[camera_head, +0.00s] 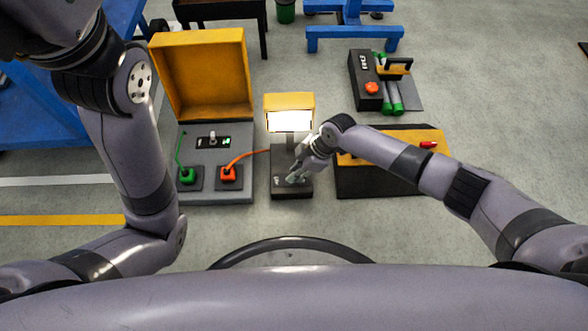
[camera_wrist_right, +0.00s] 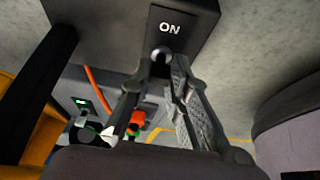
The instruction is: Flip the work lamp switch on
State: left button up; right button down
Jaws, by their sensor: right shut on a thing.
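The work lamp (camera_head: 290,103) stands in the middle of the head view, and its panel glows bright white under a yellow hood. Its dark base (camera_head: 291,192) carries the switch. In the right wrist view the lamp base (camera_wrist_right: 200,14) shows a white ON label, with the round metal tip of the switch lever (camera_wrist_right: 162,54) just beside the label. My right gripper (camera_head: 295,177) is at the base, and in the wrist view its fingers (camera_wrist_right: 163,68) are closed around the lever. Part of the lever is hidden between the fingers. My left gripper is out of view.
A grey case (camera_head: 213,141) with an open yellow lid stands left of the lamp; an orange cable runs from its orange plug (camera_head: 229,174) to the lamp. A black-and-yellow box (camera_head: 377,180) stands close on the right. A unit with green cylinders (camera_head: 393,97) is farther back.

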jog(key=shift+a, duration=0.1)
jog(key=c, duration=1.5)
grip_release()
jog(key=shift+r, duration=0.1)
jog(key=v, duration=1.2)
